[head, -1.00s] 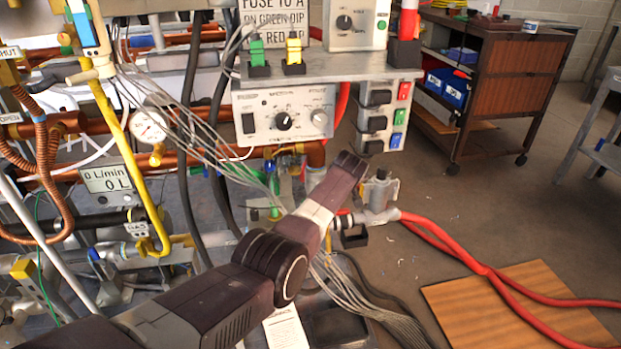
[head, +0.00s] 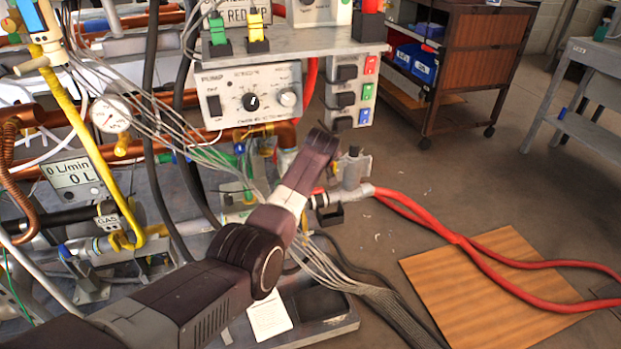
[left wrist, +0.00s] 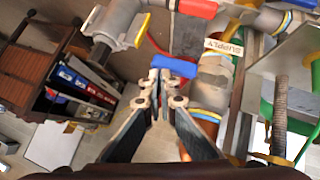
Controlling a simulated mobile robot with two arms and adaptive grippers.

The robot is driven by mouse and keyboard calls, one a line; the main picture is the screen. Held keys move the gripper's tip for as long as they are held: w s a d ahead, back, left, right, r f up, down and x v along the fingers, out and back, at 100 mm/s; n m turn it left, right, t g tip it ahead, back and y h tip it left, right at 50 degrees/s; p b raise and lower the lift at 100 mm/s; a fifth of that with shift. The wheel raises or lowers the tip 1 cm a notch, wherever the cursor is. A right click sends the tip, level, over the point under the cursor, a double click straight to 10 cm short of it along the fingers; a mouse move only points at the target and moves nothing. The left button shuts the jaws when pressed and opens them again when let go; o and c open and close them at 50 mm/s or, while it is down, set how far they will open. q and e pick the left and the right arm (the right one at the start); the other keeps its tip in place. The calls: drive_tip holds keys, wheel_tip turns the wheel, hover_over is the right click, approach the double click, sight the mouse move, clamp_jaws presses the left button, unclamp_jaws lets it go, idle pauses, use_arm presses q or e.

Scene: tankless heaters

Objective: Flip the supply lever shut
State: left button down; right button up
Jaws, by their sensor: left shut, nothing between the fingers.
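The blue lever (left wrist: 175,66) shows in the left wrist view beside a metal valve body (left wrist: 213,82). The supply lever cannot be made out in the head view. My right gripper is not in view.
A red lever (left wrist: 197,8) and a grey fitting with a yellow handle (left wrist: 118,22) are near the fingers. Grey cables (head: 375,295) hang below my arm. A brown cabinet (head: 465,70) stands behind.

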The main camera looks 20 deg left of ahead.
use_arm(q)
drive_tip(key=s+d+r, duration=0.1)
drive_tip(key=s+d, duration=0.2)
drive_tip(key=s, duration=1)
drive_tip(key=shift+d, duration=0.15)
drive_tip(key=shift+s, duration=0.1)
